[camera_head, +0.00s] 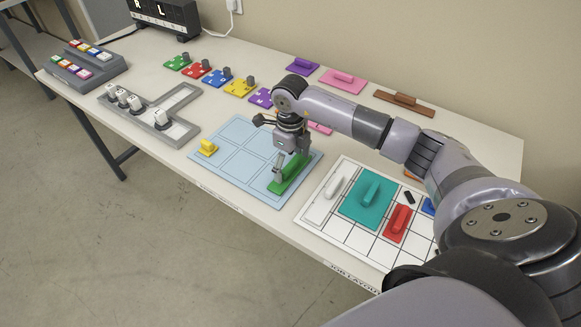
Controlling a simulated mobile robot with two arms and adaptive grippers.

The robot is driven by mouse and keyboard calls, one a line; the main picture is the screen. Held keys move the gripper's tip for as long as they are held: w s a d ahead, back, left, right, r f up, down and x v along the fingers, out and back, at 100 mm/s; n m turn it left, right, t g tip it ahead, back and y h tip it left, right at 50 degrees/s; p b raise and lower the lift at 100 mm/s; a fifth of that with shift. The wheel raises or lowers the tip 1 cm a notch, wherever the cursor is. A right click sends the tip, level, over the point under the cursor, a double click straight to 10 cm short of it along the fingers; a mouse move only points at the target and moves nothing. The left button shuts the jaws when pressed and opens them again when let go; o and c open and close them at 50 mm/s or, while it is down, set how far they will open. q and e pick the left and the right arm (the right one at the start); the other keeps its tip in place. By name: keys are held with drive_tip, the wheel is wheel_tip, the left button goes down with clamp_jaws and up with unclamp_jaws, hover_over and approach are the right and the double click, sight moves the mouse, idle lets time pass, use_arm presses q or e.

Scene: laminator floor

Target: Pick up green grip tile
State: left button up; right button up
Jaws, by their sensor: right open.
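The green grip tile (283,187) lies on the right part of a light blue board (233,160) marked with a grid. My right gripper (285,167) points down over it, with its fingers low at the tile's raised grip. The gripper is open. It hides part of the tile, and I cannot tell whether the fingers touch the grip. My left gripper is out of view.
A yellow piece (207,148) sits at the board's left edge. A white gridded sheet (340,228) holds a teal tile (360,208), a red tile (397,224) and a white piece. Coloured tiles with knobs (240,87) line the back. My right arm covers the table's right side.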

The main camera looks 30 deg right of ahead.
drive_tip(key=shift+f, duration=0.25)
drive_tip(key=shift+c, duration=0.5)
drive_tip(key=c, duration=1.6)
drive_tip(key=shift+o, duration=0.2)
drive_tip(key=shift+r, duration=0.1)
